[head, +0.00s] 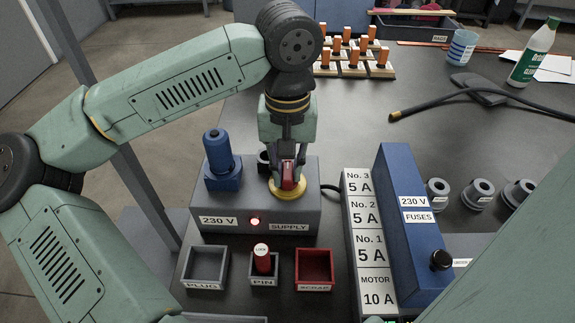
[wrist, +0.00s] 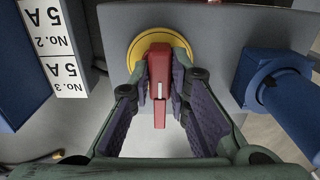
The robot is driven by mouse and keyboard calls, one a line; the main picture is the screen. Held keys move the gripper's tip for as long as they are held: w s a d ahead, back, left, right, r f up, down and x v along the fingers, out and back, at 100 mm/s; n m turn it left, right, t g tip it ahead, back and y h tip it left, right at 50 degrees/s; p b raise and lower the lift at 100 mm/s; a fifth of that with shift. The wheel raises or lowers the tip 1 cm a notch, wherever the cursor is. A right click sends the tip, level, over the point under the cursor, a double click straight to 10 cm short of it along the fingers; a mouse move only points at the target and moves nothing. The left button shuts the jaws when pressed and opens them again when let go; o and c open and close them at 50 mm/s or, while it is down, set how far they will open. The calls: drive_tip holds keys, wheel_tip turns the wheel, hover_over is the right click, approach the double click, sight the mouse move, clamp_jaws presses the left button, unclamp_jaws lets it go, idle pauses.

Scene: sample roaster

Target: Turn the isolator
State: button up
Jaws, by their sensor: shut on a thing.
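The isolator is a red handle (wrist: 159,85) on a round yellow plate (head: 288,190), on top of the grey supply box (head: 240,207). The yellow plate also shows in the wrist view (wrist: 137,47). My gripper (head: 289,170) reaches down onto the handle from above. In the wrist view its two fingers (wrist: 160,85) are shut on the red handle, one on each side. The handle's lower part is partly hidden by the fingers. A red lamp (head: 255,221) glows on the box front, beside the 230 V and SUPPLY labels.
A blue plug (head: 221,160) stands on the box, left of my gripper. A blue fuse box (head: 405,225) is at right.

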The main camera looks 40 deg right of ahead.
clamp_jaws()
drive_tip(key=shift+f+n+b, duration=0.1)
drive_tip(key=shift+n+b, duration=0.2)
drive_tip(key=n+b, duration=0.1)
drive_tip(key=n, duration=0.1)
drive_tip(key=shift+n+b, duration=0.35)
drive_tip(key=shift+n, duration=0.05)
drive_tip(key=n+b, duration=0.2)
drive_tip(key=n, duration=0.3)
drive_tip(key=n+b, duration=0.1)
drive_tip(key=n, duration=0.8)
drive_tip(key=shift+b, duration=0.4)
drive_tip(key=shift+n, duration=0.3)
drive_tip(key=o, duration=0.8)
unclamp_jaws()
drive_tip(key=shift+c, duration=0.2)
